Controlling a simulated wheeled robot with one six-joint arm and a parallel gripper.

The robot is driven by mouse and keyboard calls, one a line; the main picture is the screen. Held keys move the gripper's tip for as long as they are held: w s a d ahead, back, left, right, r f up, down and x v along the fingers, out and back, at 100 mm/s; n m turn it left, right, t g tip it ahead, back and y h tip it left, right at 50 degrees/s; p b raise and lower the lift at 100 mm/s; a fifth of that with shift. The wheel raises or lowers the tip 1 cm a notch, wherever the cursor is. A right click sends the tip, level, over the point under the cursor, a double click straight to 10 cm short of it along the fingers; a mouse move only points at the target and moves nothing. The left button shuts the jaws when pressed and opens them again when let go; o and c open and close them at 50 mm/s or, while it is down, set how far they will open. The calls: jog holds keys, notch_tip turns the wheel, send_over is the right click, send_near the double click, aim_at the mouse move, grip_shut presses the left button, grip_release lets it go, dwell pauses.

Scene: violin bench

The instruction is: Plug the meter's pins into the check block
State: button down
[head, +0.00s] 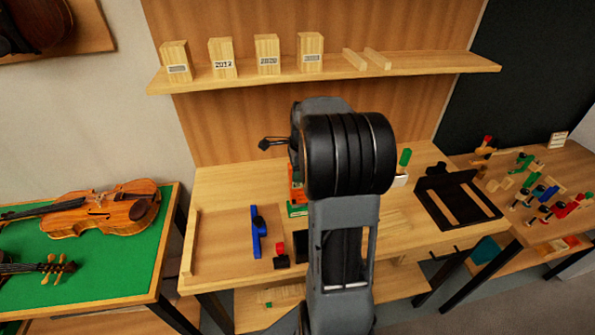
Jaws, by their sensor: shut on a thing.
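My arm fills the middle of the head view and hides much of the bench behind it. My gripper (295,166) points down at the left of the arm's thick black joint; its fingertips are mostly hidden. It is shut on an orange piece, which looks like the meter (297,188). Just below the orange piece is a green piece (297,210), which may be the check block. I cannot tell whether the two touch or whether any pins are in; no pins can be made out.
A blue tool (256,231) and a small black block with a red top (281,257) lie on the bench (220,215) to the left. A black slotted stand (457,200) is at right. A shelf (325,72) with wooden blocks runs above. A violin (108,210) lies far left.

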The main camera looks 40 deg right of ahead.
jog(key=shift+r, duration=0.2)
jog(key=shift+r+p, duration=3.05)
jog(key=shift+r, duration=0.35)
